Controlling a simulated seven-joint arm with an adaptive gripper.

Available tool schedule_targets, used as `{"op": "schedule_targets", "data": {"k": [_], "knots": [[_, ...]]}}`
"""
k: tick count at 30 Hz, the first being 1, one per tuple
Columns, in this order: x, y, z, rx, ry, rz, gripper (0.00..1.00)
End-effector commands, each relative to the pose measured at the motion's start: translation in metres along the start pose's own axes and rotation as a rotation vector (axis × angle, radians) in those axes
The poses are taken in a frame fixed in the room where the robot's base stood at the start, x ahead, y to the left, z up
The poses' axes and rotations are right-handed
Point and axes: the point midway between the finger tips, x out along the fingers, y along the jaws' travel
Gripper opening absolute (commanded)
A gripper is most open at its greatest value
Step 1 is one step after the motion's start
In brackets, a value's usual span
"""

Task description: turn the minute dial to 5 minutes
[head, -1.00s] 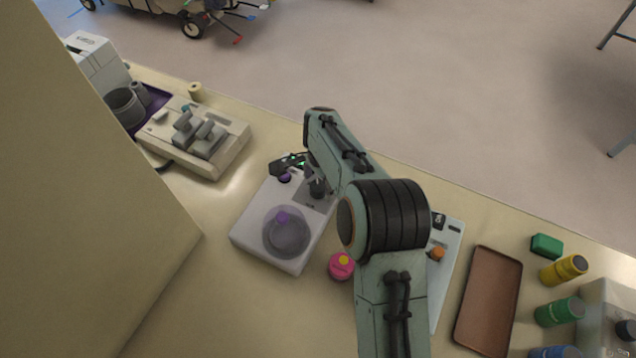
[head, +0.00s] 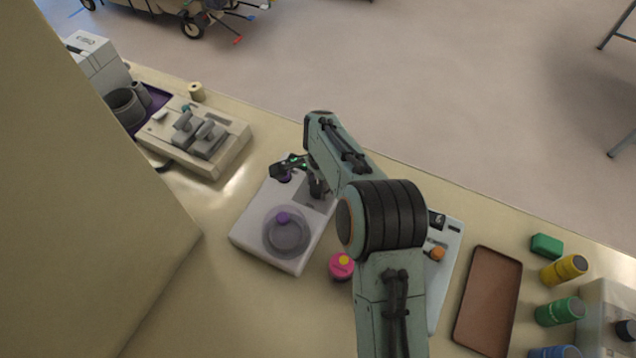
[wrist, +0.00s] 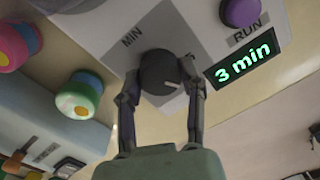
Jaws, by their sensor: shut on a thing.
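The minute dial (wrist: 156,66) is a dark round knob beside the MIN label in the wrist view, with a pale pointer mark on its edge. My gripper (wrist: 161,77) is shut on it, one finger on each side. A dark display (wrist: 243,64) next to the dial reads "3 min" in green. The dial's device (head: 259,236) is a pale box on the counter in the head view. There my arm hides most of the dial area, and the display's reading is too small to read.
A purple RUN button (wrist: 240,12) sits near the display. A pink jar with a yellow spot (head: 341,267) stands close to the device. A brown tray (head: 487,300) and several coloured bottles are at right; a beige device (head: 227,158) is at left.

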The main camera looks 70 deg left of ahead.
Motion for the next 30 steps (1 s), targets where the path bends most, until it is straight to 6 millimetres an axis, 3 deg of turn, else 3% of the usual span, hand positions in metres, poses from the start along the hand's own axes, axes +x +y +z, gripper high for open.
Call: {"op": "schedule_targets", "data": {"k": [14, 30], "knots": [[0.0024, 0.0009, 0.0, -0.063, -0.003, 0.002, 0.03], [0.0034, 0.0013, -0.0003, -0.406, -0.019, 0.004, 0.03]]}}
